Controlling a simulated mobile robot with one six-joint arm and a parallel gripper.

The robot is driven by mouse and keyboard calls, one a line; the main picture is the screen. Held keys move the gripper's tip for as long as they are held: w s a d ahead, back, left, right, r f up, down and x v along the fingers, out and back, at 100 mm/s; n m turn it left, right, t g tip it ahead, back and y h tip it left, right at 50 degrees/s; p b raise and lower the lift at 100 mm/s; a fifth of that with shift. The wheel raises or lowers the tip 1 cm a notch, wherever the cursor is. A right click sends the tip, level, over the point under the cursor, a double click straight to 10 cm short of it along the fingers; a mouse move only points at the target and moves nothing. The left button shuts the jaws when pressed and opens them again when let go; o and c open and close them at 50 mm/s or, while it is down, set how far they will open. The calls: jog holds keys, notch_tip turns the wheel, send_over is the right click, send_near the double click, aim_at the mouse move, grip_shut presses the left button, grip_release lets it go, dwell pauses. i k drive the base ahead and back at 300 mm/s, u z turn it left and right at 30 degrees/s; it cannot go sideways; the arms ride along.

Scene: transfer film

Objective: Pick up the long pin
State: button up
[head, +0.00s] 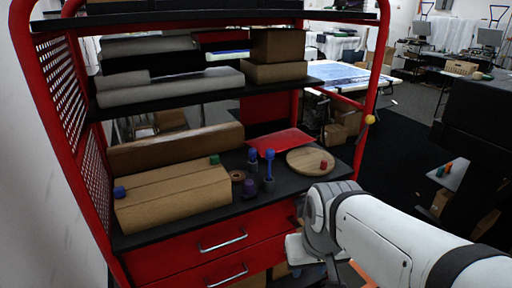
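A long blue pin (269,166) stands upright on the black shelf top of the red rack, with a wider blue head and a darker base. A shorter blue piece (252,156) stands just to its left. A dark purple piece (249,190) is in front of it to the left. My white arm enters from the lower right and ends at the shelf's front edge, to the right of and nearer than the pin. My gripper's fingers do not show, so their state is hidden.
A round wooden board (299,163) with a red piece (323,165) lies right of the pin. A red sheet (281,141) lies behind. A long cardboard box (172,200) fills the left, bearing blue and green pieces. A brown ring (237,176) lies beside it. A loaded shelf (290,90) hangs above.

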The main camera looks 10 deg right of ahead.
aim_at(270, 153)
jog(key=i, duration=0.85)
jog(key=u, duration=0.05)
